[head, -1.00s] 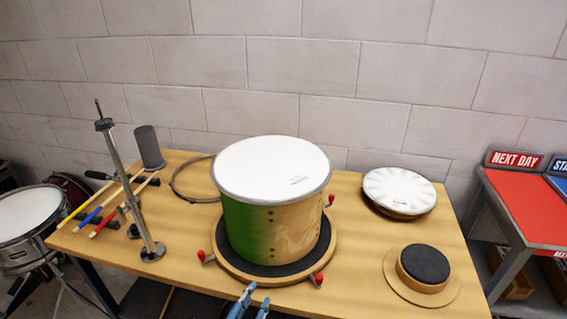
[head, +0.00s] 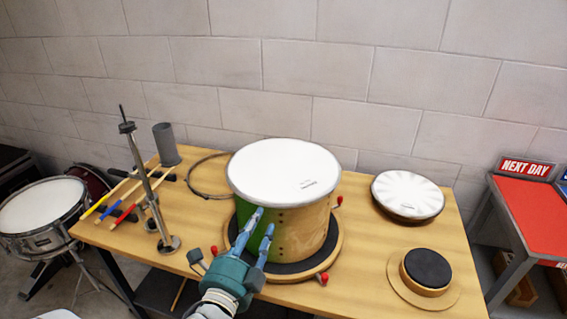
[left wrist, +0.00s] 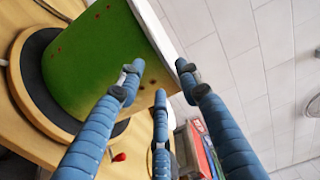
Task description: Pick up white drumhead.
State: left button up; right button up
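A white drumhead (head: 285,168) lies flat on top of a green and natural-wood drum shell (head: 305,230), which stands on a round black-topped base (head: 328,262). A second white disc (head: 408,190), with a shaded radial pattern, lies at the right back of the table. My left gripper (head: 262,221) is in front of the shell, a little below the drumhead's rim. In the left wrist view its blue fingers (left wrist: 158,76) are spread with nothing between them; the green shell (left wrist: 100,55) is beside them and the drumhead shows only edge-on. My right gripper is not in view.
A metal stand (head: 150,190), coloured sticks (head: 120,204) and a grey cylinder (head: 166,144) are on the left. A round black pad (head: 428,268) sits at the front right. Red-tipped knobs (head: 322,278) ring the base. A red-topped table (head: 528,215) stands further right.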

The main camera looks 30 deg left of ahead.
aim_at(264, 206)
pick_arm(q)
jog(key=x, duration=0.1)
jog(key=p+x, duration=0.1)
jog(key=x, duration=0.2)
jog(key=shift+a+r+p, duration=0.35)
jog(key=shift+p, duration=0.05)
jog(key=shift+w+a+f, duration=0.1)
jog(key=shift+w+f, duration=0.1)
jog(key=shift+w, duration=0.15)
jog(key=shift+s, duration=0.15)
jog(key=shift+c, duration=0.3)
grip_shut()
jog(key=shift+r, duration=0.1)
